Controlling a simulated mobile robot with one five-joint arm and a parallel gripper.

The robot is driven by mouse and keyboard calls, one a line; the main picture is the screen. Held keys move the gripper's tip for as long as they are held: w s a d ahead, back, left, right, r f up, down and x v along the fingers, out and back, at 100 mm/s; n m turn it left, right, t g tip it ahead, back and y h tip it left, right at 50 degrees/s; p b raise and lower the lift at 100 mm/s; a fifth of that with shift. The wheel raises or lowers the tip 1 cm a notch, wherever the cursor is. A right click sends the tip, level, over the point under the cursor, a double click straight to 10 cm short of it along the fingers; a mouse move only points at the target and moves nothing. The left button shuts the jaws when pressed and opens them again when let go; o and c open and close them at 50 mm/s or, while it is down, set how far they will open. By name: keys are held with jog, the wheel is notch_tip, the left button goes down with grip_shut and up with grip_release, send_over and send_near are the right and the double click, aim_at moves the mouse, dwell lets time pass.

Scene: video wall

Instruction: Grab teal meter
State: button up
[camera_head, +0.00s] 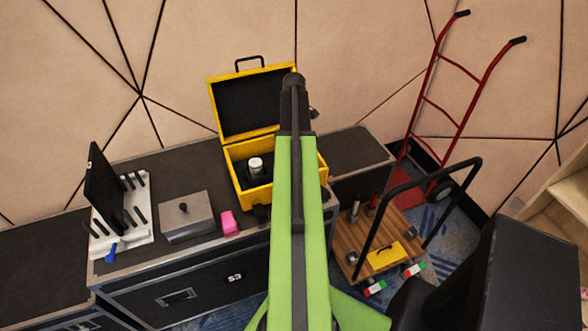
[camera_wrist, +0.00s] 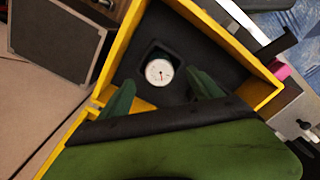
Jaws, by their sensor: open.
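A round meter with a white dial face and a dark needle (camera_wrist: 159,72) sits in a square cut-out of the black foam inside an open yellow case. Its sides are in shadow, so I cannot clearly make out teal. In the wrist view my gripper (camera_wrist: 160,95) is open, with one dark green finger on each side below the dial, apart from it. In the head view a small white round item (camera_head: 256,165) stands in the yellow case (camera_head: 256,198); it appears to be the meter. My arm hides part of the case, and the fingertips are not clear there.
The case's raised lid (camera_head: 254,103) leans back by the wall. Left of the case are a pink block (camera_head: 230,222), a grey metal box (camera_head: 187,217) and a white rack with a dark screen (camera_head: 105,188). A cart (camera_head: 390,222) and a red hand truck (camera_head: 440,100) stand right.

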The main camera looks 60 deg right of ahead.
notch_tip(320, 180, down, 7)
jog(key=b, duration=0.5)
jog(key=shift+w+r+b, duration=0.1)
jog(key=shift+w+b, duration=0.05)
jog(key=shift+b, duration=0.15)
jog(key=shift+r, duration=0.2)
grip_shut()
